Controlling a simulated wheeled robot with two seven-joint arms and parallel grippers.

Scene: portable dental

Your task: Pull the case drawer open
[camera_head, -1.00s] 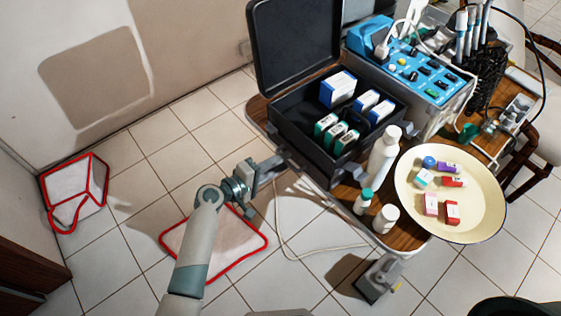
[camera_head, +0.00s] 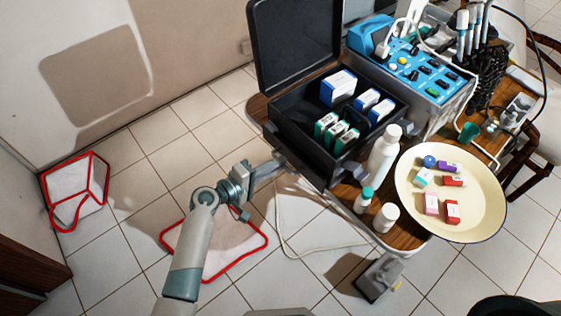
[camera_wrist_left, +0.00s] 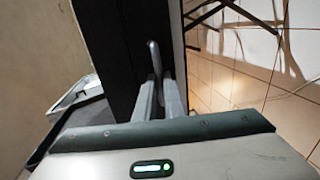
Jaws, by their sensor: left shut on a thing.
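The black case (camera_head: 303,142) stands on the cart with its lid (camera_head: 294,45) raised and boxes inside. My left gripper (camera_head: 277,162) reaches its front left side from the left, low on the drawer side. In the left wrist view my two fingers (camera_wrist_left: 160,98) are closed together on a slim grey handle (camera_wrist_left: 154,58) against the dark drawer front (camera_wrist_left: 118,60). How far the drawer stands out is hard to tell, as the case and gripper partly hide it. My right gripper does not show.
White bottles (camera_head: 384,152) stand close right of the case on the wooden cart top (camera_head: 408,236). A cream tray (camera_head: 483,222) holds small boxes. A blue-topped unit (camera_head: 420,72) stands behind. A grey pedal-like object (camera_head: 380,278) and a red-edged mat (camera_head: 222,250) lie on the floor.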

